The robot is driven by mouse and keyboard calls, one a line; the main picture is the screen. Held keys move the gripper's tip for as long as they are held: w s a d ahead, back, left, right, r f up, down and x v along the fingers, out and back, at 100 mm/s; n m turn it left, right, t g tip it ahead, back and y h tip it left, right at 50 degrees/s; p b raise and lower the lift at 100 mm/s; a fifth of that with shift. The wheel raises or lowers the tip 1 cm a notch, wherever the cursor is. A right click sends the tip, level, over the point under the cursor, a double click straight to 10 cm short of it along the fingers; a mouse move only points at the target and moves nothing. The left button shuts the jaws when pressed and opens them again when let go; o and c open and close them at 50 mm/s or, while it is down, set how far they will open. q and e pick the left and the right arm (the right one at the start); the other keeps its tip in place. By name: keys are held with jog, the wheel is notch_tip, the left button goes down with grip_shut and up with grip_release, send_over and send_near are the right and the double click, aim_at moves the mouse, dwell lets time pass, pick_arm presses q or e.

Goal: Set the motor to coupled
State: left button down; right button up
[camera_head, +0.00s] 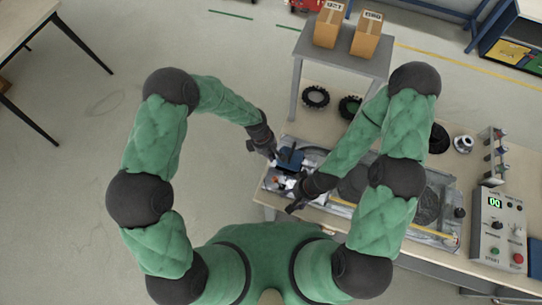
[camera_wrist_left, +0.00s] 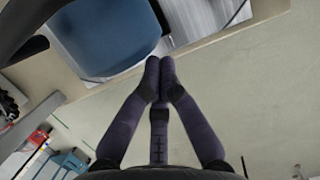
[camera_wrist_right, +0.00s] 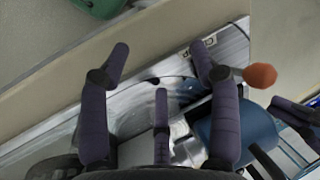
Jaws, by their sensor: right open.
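The blue motor (camera_head: 290,158) sits at the left end of the metal track bed on the workbench; it also shows in the left wrist view (camera_wrist_left: 105,35) and the right wrist view (camera_wrist_right: 240,130). My left gripper (camera_head: 275,157) is beside the motor, with its fingers together and nothing visible between them. My right gripper (camera_head: 294,197) is lower, at the bench's near edge, with its fingers spread. In the right wrist view a lever with a red-orange knob (camera_wrist_right: 260,76) is beside the right-hand finger; I cannot tell whether they touch. My arms partly hide the bed.
A control panel (camera_head: 490,220) with a green display and buttons stands at the bench's right. Black rings (camera_head: 316,97) lie at the back, below a raised shelf with two cartons (camera_head: 328,25). A rack (camera_head: 494,155) stands at the right.

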pick_arm(q)
jog(key=v, duration=1.1)
jog(key=shift+s, duration=0.1)
pick_arm(e)
jog(key=shift+s, duration=0.1)
